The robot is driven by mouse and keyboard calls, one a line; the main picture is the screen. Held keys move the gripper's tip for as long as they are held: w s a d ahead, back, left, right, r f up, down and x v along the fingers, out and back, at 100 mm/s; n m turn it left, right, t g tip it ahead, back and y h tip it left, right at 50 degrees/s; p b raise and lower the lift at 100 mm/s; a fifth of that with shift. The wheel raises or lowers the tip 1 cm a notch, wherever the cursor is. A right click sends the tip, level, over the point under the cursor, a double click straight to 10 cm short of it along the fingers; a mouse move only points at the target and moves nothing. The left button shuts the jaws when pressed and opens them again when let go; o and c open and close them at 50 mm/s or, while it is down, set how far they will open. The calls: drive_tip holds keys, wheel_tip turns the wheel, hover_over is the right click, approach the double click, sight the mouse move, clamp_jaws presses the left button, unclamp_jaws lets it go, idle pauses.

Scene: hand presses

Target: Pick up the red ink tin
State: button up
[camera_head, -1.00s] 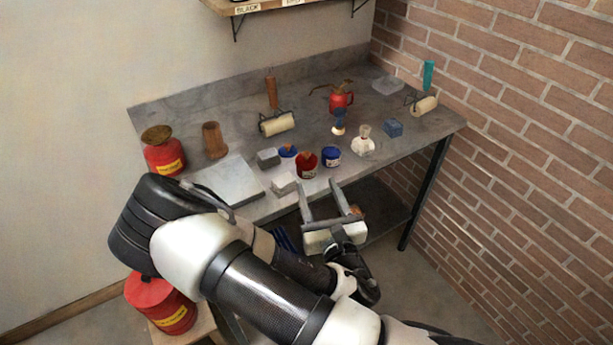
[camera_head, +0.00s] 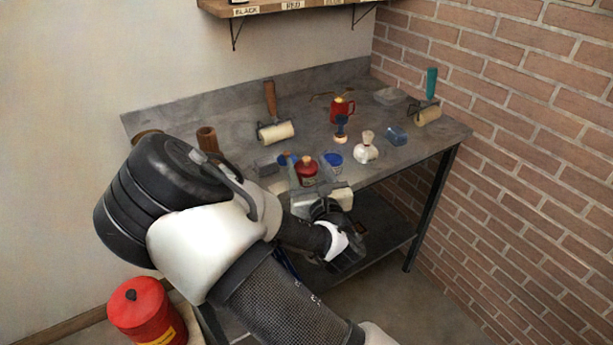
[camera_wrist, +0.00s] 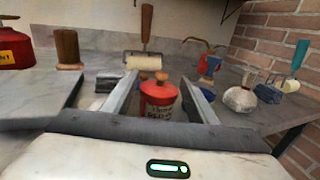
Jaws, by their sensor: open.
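The red ink tin (camera_head: 307,174) stands upright near the front edge of the workbench, with a tan knob on top. In the wrist view the red ink tin (camera_wrist: 158,97) has a pale label with lettering and sits between my two fingers. My gripper (camera_head: 308,168) is open, one finger on each side of the tin. In the wrist view my gripper (camera_wrist: 160,82) shows a gap beside the tin, and the palm hides its base. I cannot tell whether either finger touches it.
A blue tin (camera_head: 333,158) stands close right of the red tin. A white bag-like object (camera_head: 366,150), a blue block (camera_head: 396,136) and a brayer (camera_head: 275,130) are on the bench (camera_head: 225,128). A red oil can (camera_head: 341,110) is behind. A red canister (camera_head: 147,312) stands lower left.

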drive_tip(key=shift+w+a, duration=0.2)
drive_tip(key=shift+w, duration=0.4)
drive_tip(key=c, duration=1)
drive_tip(key=shift+r, duration=0.15)
